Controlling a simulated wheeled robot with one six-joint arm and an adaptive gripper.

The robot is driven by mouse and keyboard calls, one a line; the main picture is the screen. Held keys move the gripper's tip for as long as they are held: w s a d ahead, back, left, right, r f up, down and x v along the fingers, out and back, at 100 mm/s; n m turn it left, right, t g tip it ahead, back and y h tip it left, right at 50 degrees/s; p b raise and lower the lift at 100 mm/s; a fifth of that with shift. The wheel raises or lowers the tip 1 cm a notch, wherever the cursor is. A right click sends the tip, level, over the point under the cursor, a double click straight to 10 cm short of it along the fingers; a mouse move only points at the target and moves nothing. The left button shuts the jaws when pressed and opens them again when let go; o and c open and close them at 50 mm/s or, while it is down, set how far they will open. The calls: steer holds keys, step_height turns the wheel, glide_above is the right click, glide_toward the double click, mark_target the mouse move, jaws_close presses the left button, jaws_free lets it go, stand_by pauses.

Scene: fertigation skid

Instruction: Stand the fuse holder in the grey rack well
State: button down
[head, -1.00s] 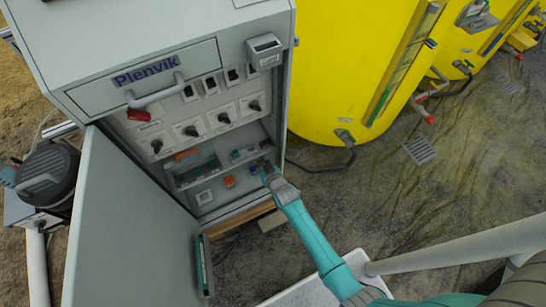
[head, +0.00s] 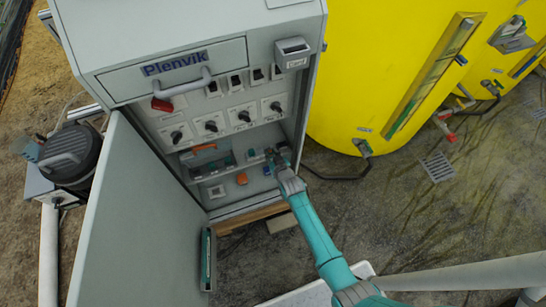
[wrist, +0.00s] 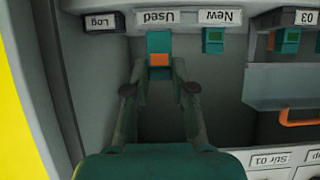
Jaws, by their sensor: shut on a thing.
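The fuse holder is a teal block with an orange band (wrist: 160,59). In the wrist view it stands between my fingertips, in line with the "Used" label. My gripper (wrist: 159,75) is shut on it. In the head view my gripper (head: 278,158) reaches into the right side of the open cabinet, at the labelled shelf. The fuse holder is too small and covered to make out there. I cannot clearly tell the grey rack well in either view, nor whether the holder's end touches the shelf.
A teal block with a green patch (wrist: 213,40) stands at the "New" label; another teal-and-orange block (wrist: 287,40) is further right. An orange block (head: 241,178) sits lower in the cabinet. The open cabinet door (head: 140,220) is left; a yellow tank (head: 375,70) is right.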

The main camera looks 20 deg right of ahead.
steer(key=shift+w, duration=2.15)
steer(key=shift+f, duration=1)
stand_by(0.4)
steer(key=c, duration=0.9)
jaws_free()
steer(key=v, duration=1.2)
